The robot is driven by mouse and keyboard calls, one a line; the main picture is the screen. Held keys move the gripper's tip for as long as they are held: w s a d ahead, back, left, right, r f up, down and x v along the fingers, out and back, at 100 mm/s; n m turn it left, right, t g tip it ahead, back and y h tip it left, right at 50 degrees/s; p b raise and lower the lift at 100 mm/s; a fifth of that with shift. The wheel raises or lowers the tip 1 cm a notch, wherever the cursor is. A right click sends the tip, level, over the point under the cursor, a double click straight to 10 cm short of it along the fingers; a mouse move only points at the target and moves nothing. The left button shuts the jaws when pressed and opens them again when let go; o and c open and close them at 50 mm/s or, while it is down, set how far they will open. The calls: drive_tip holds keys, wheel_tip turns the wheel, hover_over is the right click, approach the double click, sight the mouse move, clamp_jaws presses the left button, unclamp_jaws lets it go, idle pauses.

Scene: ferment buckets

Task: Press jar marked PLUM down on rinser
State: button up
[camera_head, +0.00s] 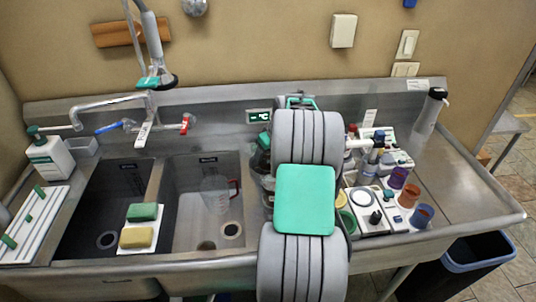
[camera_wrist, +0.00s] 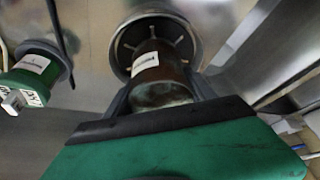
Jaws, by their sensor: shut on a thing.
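A dark brown jar (camera_wrist: 160,88) with a white label is between the fingers of my gripper (camera_wrist: 158,78) in the wrist view. My gripper is shut on it. The label's words are too small to read. The jar's far end lies over the round metal rinser (camera_wrist: 128,42), whose spokes show around it. I cannot tell whether the jar touches the rinser or is just above it. In the head view, my arm hides the jar and most of the area around it.
A green container (camera_wrist: 40,62) with a pale tap stands left of the jar. In the head view, two sink basins (camera_head: 205,165) lie left of my arm, with a sponge tray (camera_head: 141,226) between them. Several cups, including an orange one (camera_head: 409,195), crowd the right. The far-right counter (camera_head: 465,185) is clear.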

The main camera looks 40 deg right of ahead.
idle(0.3)
drive_tip(key=shift+r+p, duration=2.25)
drive_tip(key=shift+r, duration=1.75)
